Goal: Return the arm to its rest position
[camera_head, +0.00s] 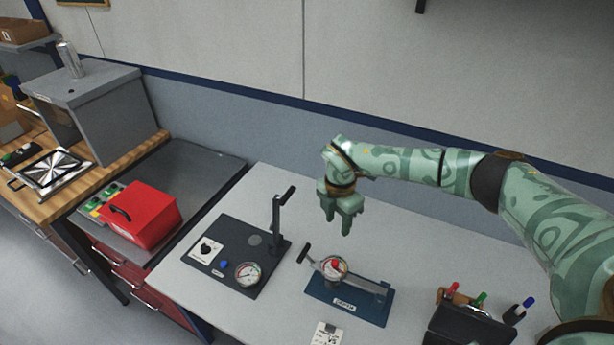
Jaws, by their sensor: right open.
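My right arm (405,165) is green and patterned and reaches in from the right side of the head view. Its gripper (341,226) points down, open and empty, above the light grey table (275,190). It hangs behind the blue fixture and to the right of the dark fixture's upright lever, apart from both in the picture. My left gripper does not show.
A dark plate with a gauge (247,273) and an upright lever (279,215) is on the table. A blue fixture (375,303) holds a round part (333,267). Pens stand by a black holder (468,325) at right. A red box (139,213) is at left.

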